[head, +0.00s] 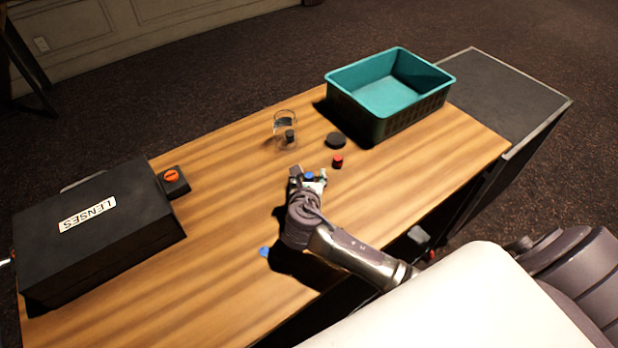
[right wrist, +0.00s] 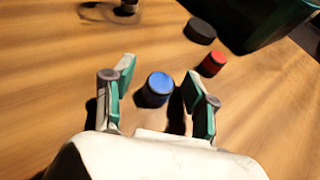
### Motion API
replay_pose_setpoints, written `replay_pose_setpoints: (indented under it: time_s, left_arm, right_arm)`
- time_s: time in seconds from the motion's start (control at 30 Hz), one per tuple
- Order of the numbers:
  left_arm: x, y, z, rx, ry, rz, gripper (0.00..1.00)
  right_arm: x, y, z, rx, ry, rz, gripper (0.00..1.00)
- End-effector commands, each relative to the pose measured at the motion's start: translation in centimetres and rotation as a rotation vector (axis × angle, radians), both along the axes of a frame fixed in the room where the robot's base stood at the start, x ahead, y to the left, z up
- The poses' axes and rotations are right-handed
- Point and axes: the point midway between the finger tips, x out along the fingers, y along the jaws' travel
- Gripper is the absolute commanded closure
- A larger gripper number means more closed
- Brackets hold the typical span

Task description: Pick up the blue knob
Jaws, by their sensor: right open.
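The blue knob (right wrist: 157,88) stands on the wooden desk between the two open fingers of my right gripper (right wrist: 158,72) in the right wrist view, with a gap on both sides. In the head view the blue knob (head: 309,176) shows as a small blue spot between the fingertips of my right gripper (head: 308,171), partly hidden by them. My right gripper is open and holds nothing. My left gripper is not in view.
A red knob (head: 337,161) and a black round piece (head: 336,140) stand just beyond the gripper. A clear glass (head: 285,125), a teal crate (head: 341,97) and a black LENSES case (head: 130,235) are farther off. Another small blue piece (head: 264,251) lies near the front edge.

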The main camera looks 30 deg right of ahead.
Motion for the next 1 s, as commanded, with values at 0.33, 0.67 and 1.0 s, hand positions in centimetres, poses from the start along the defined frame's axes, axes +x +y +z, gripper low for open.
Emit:
replay_pose_setpoints:
  time_s: [0.33,0.67,1.0]
  left_arm:
    - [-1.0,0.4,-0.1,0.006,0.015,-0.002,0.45]
    - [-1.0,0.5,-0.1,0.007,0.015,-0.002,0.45]
    - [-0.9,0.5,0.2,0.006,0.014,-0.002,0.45]
  right_arm:
    - [0.0,0.0,0.0,0.0,0.0,0.0,0.81]
    - [0.0,0.0,0.0,0.0,0.0,-0.001,0.93]
    - [0.0,0.0,2.0,0.0,-0.005,-0.001,0.93]
